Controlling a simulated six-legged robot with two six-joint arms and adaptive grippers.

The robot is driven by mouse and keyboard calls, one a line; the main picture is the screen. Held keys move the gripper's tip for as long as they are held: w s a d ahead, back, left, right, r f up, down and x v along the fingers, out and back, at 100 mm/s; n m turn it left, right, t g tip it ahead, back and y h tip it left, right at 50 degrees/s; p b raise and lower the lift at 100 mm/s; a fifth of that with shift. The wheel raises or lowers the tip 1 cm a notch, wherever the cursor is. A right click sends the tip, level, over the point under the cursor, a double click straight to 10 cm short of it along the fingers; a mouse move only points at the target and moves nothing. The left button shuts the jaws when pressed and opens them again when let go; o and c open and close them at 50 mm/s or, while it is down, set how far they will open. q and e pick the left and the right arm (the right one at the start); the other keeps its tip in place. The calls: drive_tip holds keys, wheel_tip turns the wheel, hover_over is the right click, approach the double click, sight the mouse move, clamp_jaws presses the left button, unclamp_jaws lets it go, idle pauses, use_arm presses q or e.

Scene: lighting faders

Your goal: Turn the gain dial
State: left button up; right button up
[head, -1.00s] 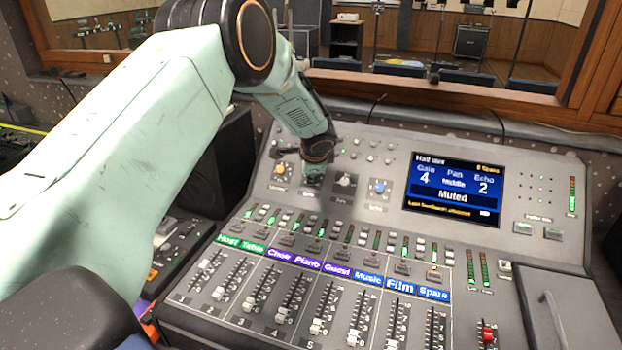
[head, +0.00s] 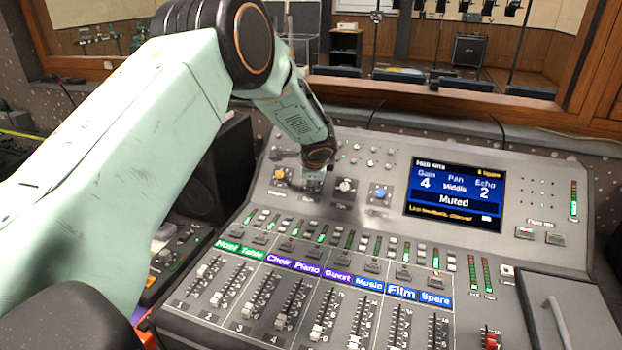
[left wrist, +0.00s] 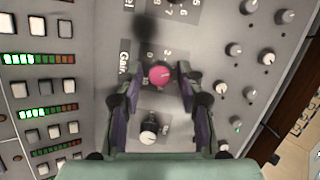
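The gain dial (left wrist: 160,76) is a pink-red round knob in the left wrist view, on a plate marked "Gain" with numbers around it. My left gripper (left wrist: 159,82) is open, with one finger on each side of the dial. A small gap seems to show on both sides. In the head view my left gripper (head: 313,182) points down at the console's dial row and hides the gain dial. The screen (head: 453,194) reads Gain 4, Pan Middle, Echo 2 and Muted. My right gripper is not in view.
Beside the gripper are an orange knob (head: 279,174), a white knob (head: 345,186) and a blue knob (head: 380,192). A white knob (left wrist: 149,134) also shows in the left wrist view. Labelled faders fill the console's front. A window frame (head: 450,100) stands behind.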

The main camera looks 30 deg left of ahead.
use_arm(q)
drive_tip(key=shift+o, duration=0.4)
drive_tip(key=shift+d+r, duration=0.1)
drive_tip(key=shift+r, duration=0.05)
drive_tip(key=v, duration=1.1)
drive_tip(key=shift+s+r, duration=0.2)
drive_tip(key=shift+s, duration=0.05)
drive_tip(key=shift+d, duration=0.1)
